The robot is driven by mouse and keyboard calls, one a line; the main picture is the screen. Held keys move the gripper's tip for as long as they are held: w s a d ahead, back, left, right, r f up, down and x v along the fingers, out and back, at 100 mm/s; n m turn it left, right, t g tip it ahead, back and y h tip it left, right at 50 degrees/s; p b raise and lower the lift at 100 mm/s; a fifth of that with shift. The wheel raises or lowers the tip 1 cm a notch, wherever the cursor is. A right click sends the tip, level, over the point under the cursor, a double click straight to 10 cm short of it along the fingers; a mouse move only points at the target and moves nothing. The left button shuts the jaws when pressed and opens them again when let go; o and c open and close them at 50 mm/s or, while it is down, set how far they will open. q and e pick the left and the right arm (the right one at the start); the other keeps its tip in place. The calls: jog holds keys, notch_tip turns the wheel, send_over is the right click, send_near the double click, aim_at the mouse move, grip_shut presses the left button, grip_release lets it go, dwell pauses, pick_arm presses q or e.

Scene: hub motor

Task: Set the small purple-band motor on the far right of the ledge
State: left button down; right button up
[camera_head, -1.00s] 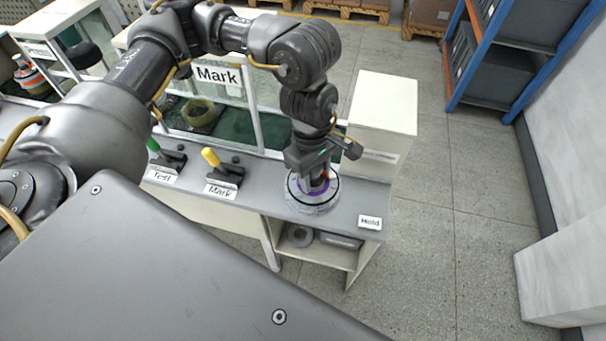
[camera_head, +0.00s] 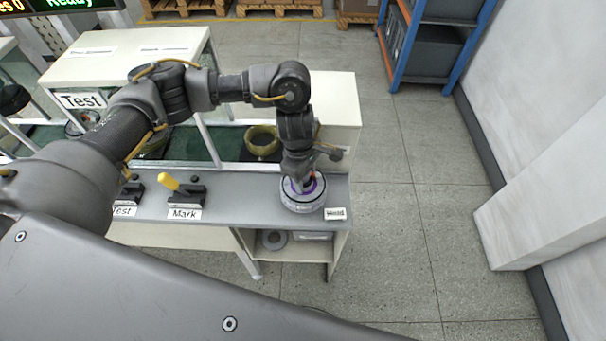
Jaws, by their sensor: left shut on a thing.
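The small motor (camera_head: 302,199) is a round silver-grey disc with a purple band, at the right part of the grey ledge (camera_head: 240,204), just left of the "Hold" label (camera_head: 335,214). My left gripper (camera_head: 303,180) points down over it and is shut on its middle part. The motor looks upright; I cannot tell whether it rests on the ledge or hangs slightly above it. The fingers partly hide the top of the motor. My right gripper is not in view.
Behind the ledge are glazed bays with a yellowish ring part (camera_head: 262,142). A shelf (camera_head: 290,246) lies below. Floor at right is clear.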

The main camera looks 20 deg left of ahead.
pick_arm(q)
jog(key=shift+f, duration=1.2)
jog(key=shift+f, duration=0.15)
jog(key=c, duration=0.8)
grip_release()
jog(key=shift+s, duration=0.1)
jog(key=shift+o, duration=0.2)
